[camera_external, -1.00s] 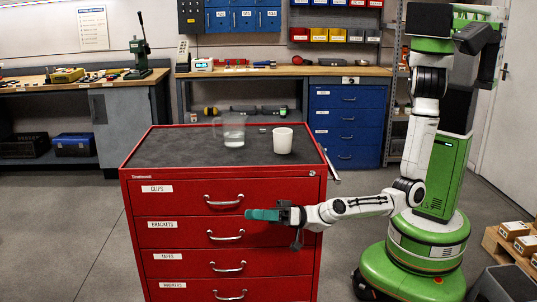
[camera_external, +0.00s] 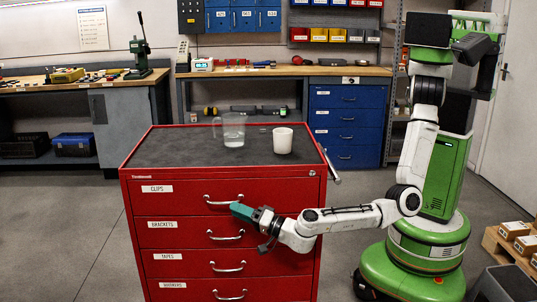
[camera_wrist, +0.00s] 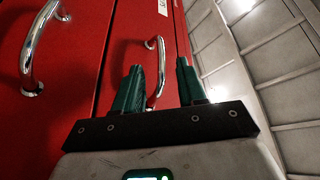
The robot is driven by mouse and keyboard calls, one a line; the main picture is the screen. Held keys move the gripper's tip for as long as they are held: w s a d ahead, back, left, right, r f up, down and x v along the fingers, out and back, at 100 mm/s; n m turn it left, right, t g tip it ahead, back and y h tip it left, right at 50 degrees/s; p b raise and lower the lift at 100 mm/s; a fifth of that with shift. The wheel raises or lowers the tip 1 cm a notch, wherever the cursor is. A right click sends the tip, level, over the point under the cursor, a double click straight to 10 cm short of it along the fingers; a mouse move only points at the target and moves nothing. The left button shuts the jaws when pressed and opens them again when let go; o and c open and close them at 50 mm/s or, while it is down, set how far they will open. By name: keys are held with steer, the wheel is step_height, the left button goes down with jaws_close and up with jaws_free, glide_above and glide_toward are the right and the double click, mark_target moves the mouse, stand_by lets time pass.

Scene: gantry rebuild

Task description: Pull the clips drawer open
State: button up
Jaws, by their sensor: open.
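The clips drawer (camera_external: 180,203) is the top drawer of the red cabinet, labelled CLIPS, and its front looks flush with the cabinet. Its curved chrome handle (camera_external: 222,199) is at the middle of the front. My gripper (camera_external: 240,211), with green fingers, is in front of the drawer near the right end of this handle. In the wrist view the fingers (camera_wrist: 161,85) are apart, and the clips handle (camera_wrist: 161,68) shows between them, beyond the tips. I cannot tell whether they touch it. The handle of the drawer below (camera_wrist: 29,55) shows at left.
A clear jug (camera_external: 233,130) and a white cup (camera_external: 283,141) stand on the cabinet's dark top (camera_external: 180,145). Drawers labelled brackets, tapes and another lie below. The floor left of the cabinet is clear.

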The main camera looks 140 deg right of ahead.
mark_target(227, 206)
steer(key=shift+b+x, duration=0.4)
steer(key=shift+x, duration=1.95)
steer(key=shift+c, duration=0.2)
jaws_close()
steer(key=shift+r, duration=0.1)
